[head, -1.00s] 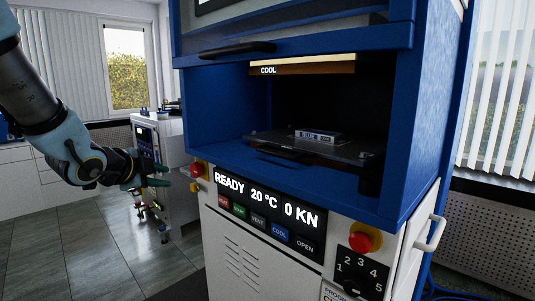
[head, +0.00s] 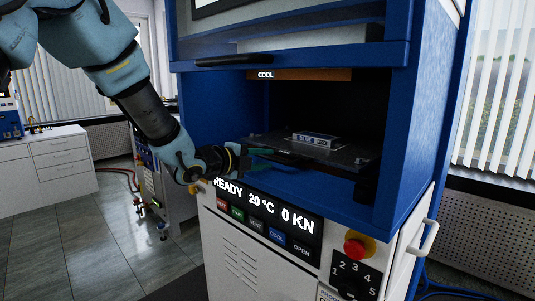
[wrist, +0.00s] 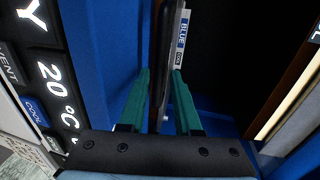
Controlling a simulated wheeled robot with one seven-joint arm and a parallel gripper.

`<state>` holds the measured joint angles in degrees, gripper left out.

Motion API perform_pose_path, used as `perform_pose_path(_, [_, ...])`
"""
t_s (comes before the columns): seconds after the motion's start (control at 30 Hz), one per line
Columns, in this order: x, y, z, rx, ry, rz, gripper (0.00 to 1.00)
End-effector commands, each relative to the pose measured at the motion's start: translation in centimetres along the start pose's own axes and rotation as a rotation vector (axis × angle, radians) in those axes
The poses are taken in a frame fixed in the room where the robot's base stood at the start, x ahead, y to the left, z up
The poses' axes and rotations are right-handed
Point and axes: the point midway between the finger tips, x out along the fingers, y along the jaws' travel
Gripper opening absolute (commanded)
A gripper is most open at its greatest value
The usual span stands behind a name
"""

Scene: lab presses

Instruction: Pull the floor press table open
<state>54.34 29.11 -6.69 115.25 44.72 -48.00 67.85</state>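The press table (head: 350,155) is a flat dark plate inside the blue press opening, with a small block labelled BLUE (head: 316,139) on top. My gripper (head: 268,158) is at the plate's front left edge, reaching in from the left. In the wrist view the plate appears edge-on (wrist: 167,50), and a dark bar at its front lies between my two green fingertips (wrist: 160,75). The fingers are apart, with a visible gap to the bar on the left side. Part of the table's front edge is hidden behind my fingers in the head view.
The blue press frame (head: 408,130) surrounds the opening, with a raised front door and black handle (head: 233,60) above. The display panel (head: 265,215) and a red emergency button (head: 358,247) sit below. A white cabinet (head: 50,170) stands at the far left.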

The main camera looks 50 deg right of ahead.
Motion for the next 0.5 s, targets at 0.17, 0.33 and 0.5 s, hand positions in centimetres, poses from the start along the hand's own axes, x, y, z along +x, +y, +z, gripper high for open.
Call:
perform_pose_path(0.17, [1.28, -0.05, 0.01, 0.0, 0.0, 0.0, 0.32])
perform_pose_path(0.33, [1.47, 0.02, 0.02, 0.0, -0.001, 0.0, 0.32])
perform_pose_path(0.5, [1.45, 0.04, 0.03, 0.0, -0.001, 0.0, 0.28])
